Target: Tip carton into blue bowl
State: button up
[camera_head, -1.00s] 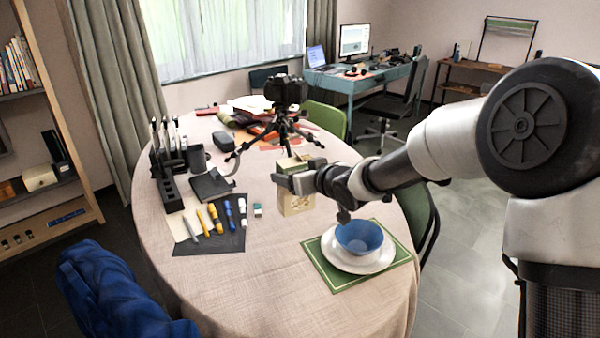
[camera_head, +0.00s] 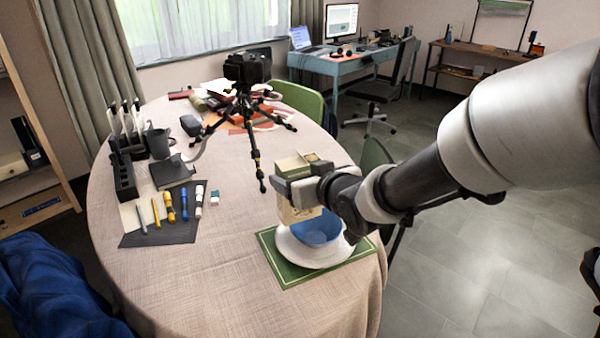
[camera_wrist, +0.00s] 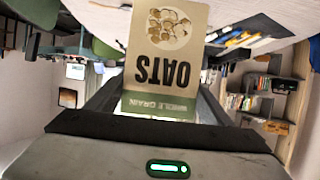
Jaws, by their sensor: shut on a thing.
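The carton (camera_head: 290,212) is a beige and green box; in the wrist view its front reads OATS, whole grain (camera_wrist: 163,62), upside down in that picture. My gripper (camera_head: 292,184) is shut on the carton near its top and holds it roughly upright. In the head view the carton overlaps the far left edge of the blue bowl (camera_head: 317,230). The bowl stands on a white plate (camera_head: 290,250) on a green placemat (camera_head: 283,275). The gripper hides part of the carton, and the bowl's inside is partly covered. I cannot tell the exact height of the carton above the table.
A camera on a black tripod (camera_head: 250,110) stands behind the carton, one leg reaching close to it. A dark mat (camera_head: 160,232) with several markers lies left. A black rack (camera_head: 122,175) and a dark mug (camera_head: 159,143) stand beyond. The front of the tablecloth (camera_head: 215,290) is clear.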

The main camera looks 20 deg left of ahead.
jog(key=shift+f+b, duration=1.35)
jog(key=shift+f, duration=0.4)
jog(key=shift+a+r+m, duration=0.1)
jog(key=shift+r+m, duration=0.15)
jog(key=shift+m, duration=0.15)
jog(key=shift+s, duration=0.1)
jog(key=shift+s+a+r+m+g+y+p, duration=0.2)
jog(key=shift+m+g+y+p, duration=0.35)
jog(key=shift+p, duration=1.4)
jog(key=shift+s+a+m+g+y+p, duration=0.15)
jog(key=shift+m+g+y+p, duration=0.25)
jog(key=shift+m+p, duration=1.05)
jog(key=shift+f+n+p, duration=0.2)
jog(key=shift+n+p, duration=0.15)
jog(key=shift+n, duration=0.15)
jog(key=shift+f+m+y+b, duration=0.3)
jog(key=shift+f+b, duration=0.1)
jog(key=shift+f, duration=0.5)
jog(key=shift+p, duration=0.5)
